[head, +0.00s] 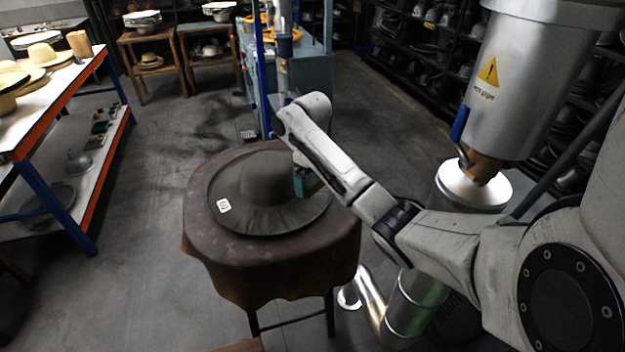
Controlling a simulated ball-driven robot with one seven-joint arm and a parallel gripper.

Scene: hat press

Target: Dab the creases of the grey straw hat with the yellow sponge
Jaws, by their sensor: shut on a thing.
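The grey straw hat (268,182) lies brim down on a round table with a dark brown cover (230,266). It looks dark grey, with a rounded crown, a wide brim and a small white tag on the brim's left. My arm reaches in from the right, and my gripper (303,182) is at the right side of the crown, just over the brim. It is shut on the yellow sponge (315,187), of which only a small dull yellowish part shows beside a teal patch. My arm hides much of the gripper. I cannot tell whether the sponge touches the hat.
A large metal cylinder (530,85) with a warning label hangs at the right, above a steel pipe. A blue-framed machine (300,75) stands behind the table. A shelf bench with pale hats (75,75) is at the left. The floor left of the table is clear.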

